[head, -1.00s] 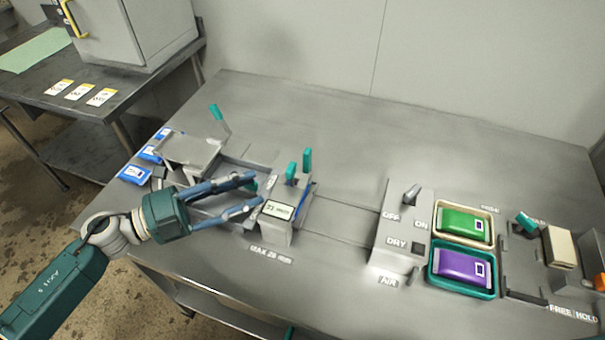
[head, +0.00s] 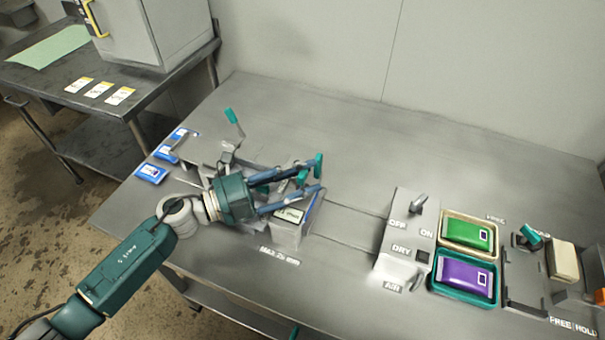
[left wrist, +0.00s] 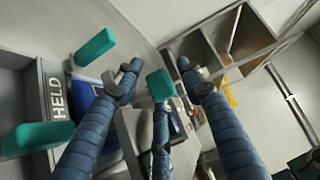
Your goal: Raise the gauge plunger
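The gauge (head: 290,232) is a grey block with a small display, near the middle of the bench. Upright teal handles stand at its back, one of them at the fingertips (head: 318,165); I cannot tell which is the plunger. My left gripper (head: 316,177) reaches over the gauge from the left, its blue fingers spread. In the left wrist view a teal handle (left wrist: 160,85) shows between the open fingers (left wrist: 158,72), with no clear contact. Other teal handles (left wrist: 95,47) stand left of the fingers, near a "HELD" label (left wrist: 57,98). The fingers hide part of the gauge.
A switch box (head: 403,235) marked OFF, ON and DRY stands to the right. Beside it are trays with a green pouch (head: 467,231) and a purple pouch (head: 465,278). Blue packets (head: 151,173) lie at the bench's left edge. The back of the bench is clear.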

